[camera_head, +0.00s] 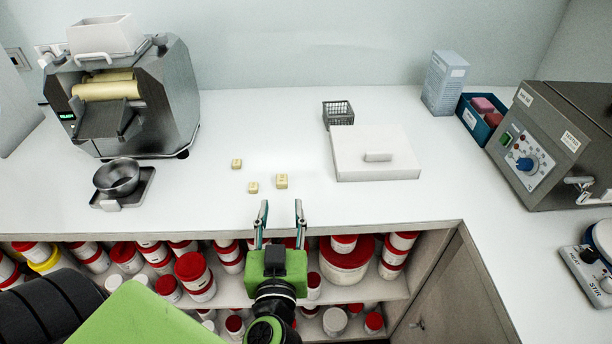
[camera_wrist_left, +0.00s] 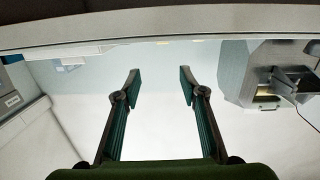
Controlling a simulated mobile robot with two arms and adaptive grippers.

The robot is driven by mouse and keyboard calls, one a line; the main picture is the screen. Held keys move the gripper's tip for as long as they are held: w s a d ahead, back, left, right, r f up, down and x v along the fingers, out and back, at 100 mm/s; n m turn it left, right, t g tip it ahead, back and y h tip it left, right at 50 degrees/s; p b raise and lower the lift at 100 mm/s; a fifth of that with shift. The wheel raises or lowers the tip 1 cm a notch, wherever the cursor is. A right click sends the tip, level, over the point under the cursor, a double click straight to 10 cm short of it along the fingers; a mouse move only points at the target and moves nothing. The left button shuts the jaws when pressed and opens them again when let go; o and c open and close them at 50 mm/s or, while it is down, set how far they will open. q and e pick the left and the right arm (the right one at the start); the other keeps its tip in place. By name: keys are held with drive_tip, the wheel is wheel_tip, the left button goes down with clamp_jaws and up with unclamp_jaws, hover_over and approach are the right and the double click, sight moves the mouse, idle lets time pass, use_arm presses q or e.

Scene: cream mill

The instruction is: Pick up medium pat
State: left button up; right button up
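Three small pale-yellow pats lie on the white counter in the head view. The right one (camera_head: 282,181) looks the largest. The front one (camera_head: 253,187) and the back-left one (camera_head: 236,163) look smaller and close in size, so which is the medium pat is hard to tell. My left gripper (camera_head: 281,208) is open and empty at the counter's front edge, fingers pointing toward the counter, just in front of the right pat. In the left wrist view the open fingers (camera_wrist_left: 160,75) show nothing between them. My right gripper is not in view.
A roller mill (camera_head: 135,100) and a metal bowl (camera_head: 117,177) stand left. A white lidded box (camera_head: 376,154), a grey basket (camera_head: 338,113), a blue bin (camera_head: 470,118) and a control unit (camera_head: 560,140) stand right. Red-lidded jars fill the shelves below. Counter around the pats is clear.

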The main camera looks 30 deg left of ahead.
use_arm(q)
drive_tip(key=shift+s+a+f+g, duration=0.25)
drive_tip(key=shift+s+f+g, duration=0.15)
drive_tip(key=shift+s, duration=0.05)
drive_tip(key=shift+w+a+f, duration=0.1)
drive_tip(key=shift+a, duration=0.1)
approach(282, 184)
drive_tip(key=w+a, duration=0.1)
drive_tip(key=w+a+r, duration=0.1)
drive_tip(key=w+a, duration=0.1)
drive_tip(key=shift+w+r, duration=0.15)
drive_tip(key=shift+w, duration=0.15)
drive_tip(key=shift+d+x, duration=0.15)
drive_tip(key=shift+x, duration=1.2)
drive_tip(key=shift+d+x, duration=0.2)
drive_tip(key=shift+x, duration=1.15)
drive_tip(key=shift+w, duration=0.15)
drive_tip(key=c, duration=0.9)
